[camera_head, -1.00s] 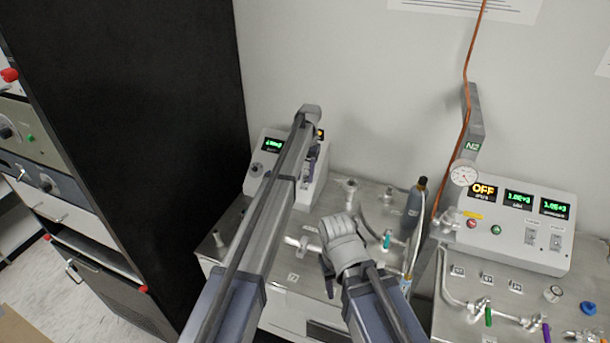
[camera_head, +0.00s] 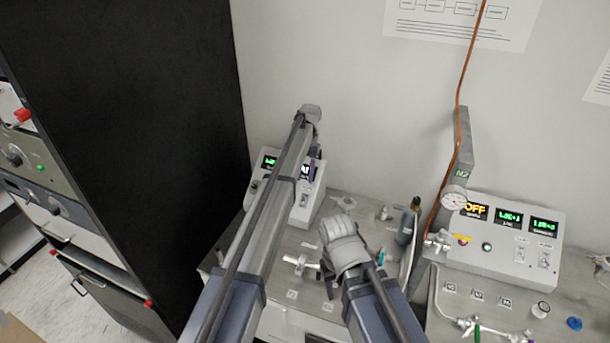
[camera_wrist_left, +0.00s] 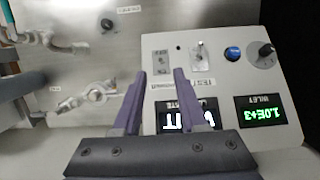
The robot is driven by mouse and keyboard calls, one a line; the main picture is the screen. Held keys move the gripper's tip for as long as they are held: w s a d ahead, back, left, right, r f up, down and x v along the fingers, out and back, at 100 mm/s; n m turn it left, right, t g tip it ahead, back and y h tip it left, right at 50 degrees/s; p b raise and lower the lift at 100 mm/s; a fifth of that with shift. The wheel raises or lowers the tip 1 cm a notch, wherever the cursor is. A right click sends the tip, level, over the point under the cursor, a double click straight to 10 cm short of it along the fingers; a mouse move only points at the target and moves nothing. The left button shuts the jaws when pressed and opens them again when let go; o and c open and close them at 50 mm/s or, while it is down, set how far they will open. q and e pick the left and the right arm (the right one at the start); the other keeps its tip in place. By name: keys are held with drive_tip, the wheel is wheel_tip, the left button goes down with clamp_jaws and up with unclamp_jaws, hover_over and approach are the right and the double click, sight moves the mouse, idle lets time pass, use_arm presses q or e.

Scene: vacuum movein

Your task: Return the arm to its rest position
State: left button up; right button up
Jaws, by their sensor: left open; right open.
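My left arm (camera_head: 262,215) reaches up and forward across the bench in the head view. Its gripper (camera_head: 312,165) hangs, partly hidden by the wrist, in front of the left control box (camera_head: 310,200). In the left wrist view, its two purple fingers (camera_wrist_left: 160,74) are apart with nothing between them, over the lower part of that box's panel. My right arm is bent low, with its grey wrist (camera_head: 344,245) at the picture's middle. The right gripper (camera_head: 328,280) is mostly hidden below the wrist; a dark finger shows, and no held thing is visible.
A tall black cabinet (camera_head: 150,120) stands left of my left arm. The right control box (camera_head: 515,240) reads OFF, beside a pressure gauge (camera_head: 454,197) and an orange hose (camera_head: 459,110). Metal pipe fittings (camera_head: 300,262) and a dark cylinder (camera_head: 408,225) crowd the bench.

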use_arm(q)
drive_tip(key=shift+t, duration=0.5)
drive_tip(key=s+f+b, duration=0.2)
drive_tip(key=s, duration=0.5)
drive_tip(key=s+f+b, duration=0.2)
drive_tip(key=s, duration=0.6)
drive_tip(key=s+d+f+b, duration=0.1)
drive_tip(key=s+f+b, duration=0.1)
drive_tip(key=s, duration=0.6)
drive_tip(key=shift+d+f, duration=0.1)
drive_tip(key=shift+f, duration=0.1)
drive_tip(key=s+a+f+b, duration=0.1)
drive_tip(key=s+f+b, duration=0.1)
drive_tip(key=s, duration=0.8)
drive_tip(key=s+a+f+t+b, duration=0.1)
drive_tip(key=s+f+b, duration=0.1)
drive_tip(key=s, duration=0.8)
drive_tip(key=shift+s+f+b, duration=0.2)
drive_tip(key=shift+f+b, duration=0.2)
drive_tip(key=shift+f, duration=0.05)
drive_tip(key=shift+o, duration=0.4)
drive_tip(key=shift+d, duration=0.1)
